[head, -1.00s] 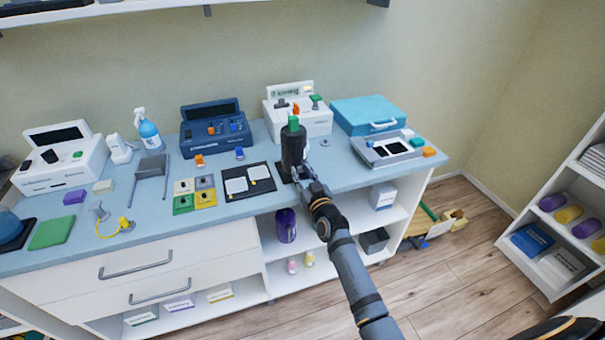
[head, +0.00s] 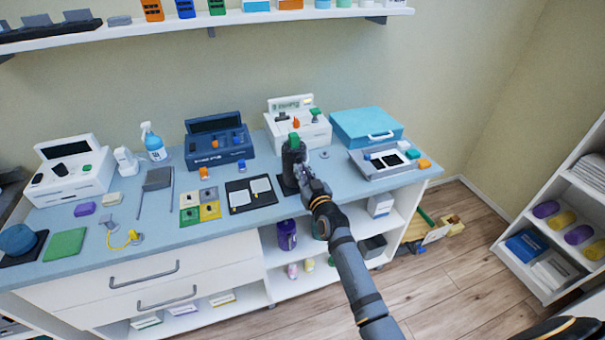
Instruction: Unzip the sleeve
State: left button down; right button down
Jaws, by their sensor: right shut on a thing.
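The dark sleeve (head: 291,172) stands upright on the blue counter, around a bottle whose green cap (head: 293,140) shows above it. My right gripper (head: 301,171) is at the sleeve's right front side and is shut on a small part there, apparently the zip pull. The fingers hide that part, and the zip line is too small to make out. My left gripper is out of view.
A black mat with two white cards (head: 250,194) lies left of the sleeve. A white device (head: 297,130) stands behind it. A grey tray (head: 384,160) and a blue case (head: 367,128) are to the right. A wall shelf (head: 220,22) runs above.

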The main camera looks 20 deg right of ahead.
notch_tip(320, 180, up, 2)
jog(key=shift+r+p, duration=0.25)
jog(key=shift+p, duration=0.15)
jog(key=shift+f, duration=0.15)
jog(key=c, duration=1.3)
grip_release()
jog(key=shift+s, duration=0.15)
jog(key=s, duration=1.1)
jog(key=shift+s+d, duration=0.3)
jog(key=shift+s, duration=0.1)
